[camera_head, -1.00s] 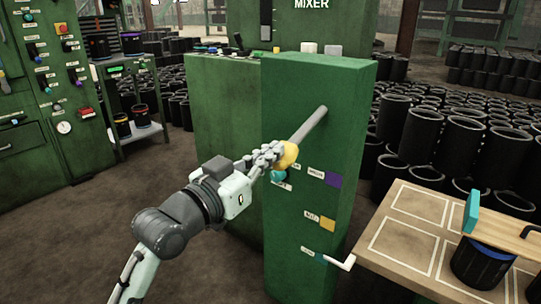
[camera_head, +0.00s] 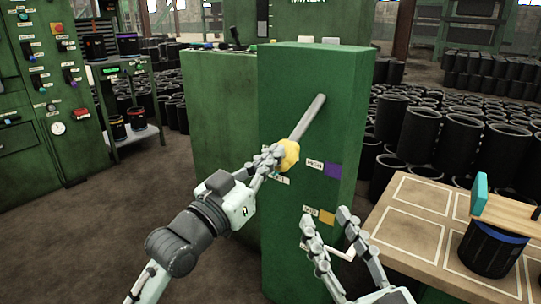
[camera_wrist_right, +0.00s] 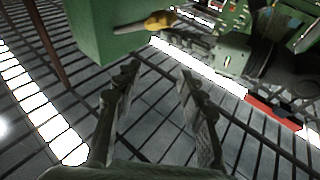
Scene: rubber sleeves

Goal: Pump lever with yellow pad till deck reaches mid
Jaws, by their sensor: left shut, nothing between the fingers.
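The lever (camera_head: 309,117) is a grey rod sloping down and left from the green column, with a rounded yellow pad (camera_head: 290,153) at its end. The pad also shows at the top of the right wrist view (camera_wrist_right: 158,20). My left gripper (camera_head: 276,157) is shut, its fingertips against the pad's left side, not around it. My right gripper (camera_head: 330,219) is open and empty, low in front of the column; its spread fingers show in the right wrist view (camera_wrist_right: 158,78). A wooden deck (camera_head: 403,236) with white outlined squares stands at the right; I cannot tell its level.
A white crank-like handle (camera_head: 349,251) is partly behind my right fingers. A black sleeve (camera_head: 490,252) stands on the deck. Floor left of the column is clear.

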